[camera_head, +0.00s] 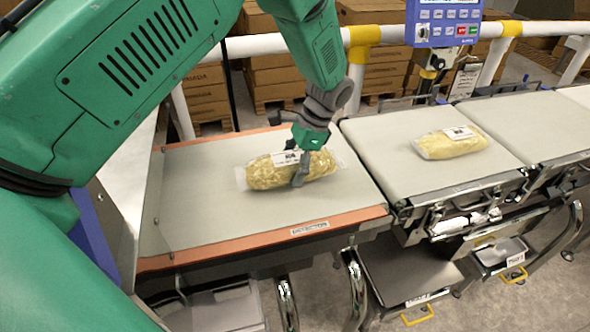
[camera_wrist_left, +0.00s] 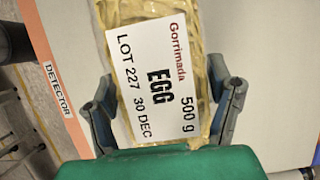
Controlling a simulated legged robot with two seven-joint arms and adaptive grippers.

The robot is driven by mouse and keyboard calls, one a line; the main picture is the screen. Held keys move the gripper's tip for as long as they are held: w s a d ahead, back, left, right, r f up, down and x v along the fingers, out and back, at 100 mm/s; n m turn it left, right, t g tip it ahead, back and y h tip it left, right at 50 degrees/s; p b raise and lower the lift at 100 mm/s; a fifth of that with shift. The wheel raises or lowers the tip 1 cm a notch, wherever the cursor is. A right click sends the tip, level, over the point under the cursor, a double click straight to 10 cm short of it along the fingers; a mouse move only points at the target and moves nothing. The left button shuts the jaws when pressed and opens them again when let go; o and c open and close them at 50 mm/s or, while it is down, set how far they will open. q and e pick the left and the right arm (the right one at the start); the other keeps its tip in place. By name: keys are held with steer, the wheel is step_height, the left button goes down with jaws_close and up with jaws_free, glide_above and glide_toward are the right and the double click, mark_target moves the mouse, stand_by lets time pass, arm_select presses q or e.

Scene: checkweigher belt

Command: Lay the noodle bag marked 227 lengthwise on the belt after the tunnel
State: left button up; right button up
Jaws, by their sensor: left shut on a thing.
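The noodle bag (camera_head: 265,174), clear with yellow noodles, is at the orange-edged belt (camera_head: 200,211). Its long side runs roughly along the belt. In the left wrist view the bag's white label (camera_wrist_left: 157,80) reads EGG, 500 g, LOT 227, 30 DEC. My left gripper (camera_head: 300,165) comes down from above and is shut across the bag, a finger on each long side. Whether the bag rests on the belt or hangs just above it I cannot tell. A pale metal housing with a blue side (camera_head: 92,225), perhaps the tunnel, stands at the left, mostly behind my arm. My right gripper is out of view.
Another noodle bag (camera_head: 450,143) lies on the middle belt (camera_head: 385,150) to the right. A blue control panel (camera_head: 443,22) stands behind it. A white rail (camera_head: 265,45) runs along the back. Lower trays (camera_head: 408,270) sit below. Bare belt surrounds the held bag.

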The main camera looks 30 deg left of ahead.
mark_target(303, 152)
arm_select(q)
steer(key=shift+a+f, duration=0.1)
steer(key=shift+f, duration=0.55)
steer(key=shift+d, duration=0.45)
steer(key=o, duration=1.5)
steer(key=shift+d, duration=0.35)
steer(key=shift+o, duration=0.8)
steer(key=shift+w+d+r, duration=0.1)
steer(key=shift+d, duration=0.3)
steer(key=shift+w+a+r, duration=0.1)
steer(key=shift+a+r, duration=0.25)
steer(key=shift+a, duration=0.05)
steer(key=v, duration=0.4)
steer(key=shift+w+a+r, duration=0.15)
steer(key=shift+a+r, duration=0.1)
steer(key=shift+a, duration=0.05)
steer(key=d+r, duration=0.1)
steer(key=r, duration=0.1)
steer(key=w+d+r, duration=0.1)
steer(key=r, duration=0.1)
steer(key=d+r, duration=0.1)
steer(key=r, duration=0.1)
steer(key=shift+w+d, duration=0.15)
steer(key=shift+w, duration=0.15)
steer(key=shift+r, duration=0.1)
steer(key=shift+a, duration=0.75)
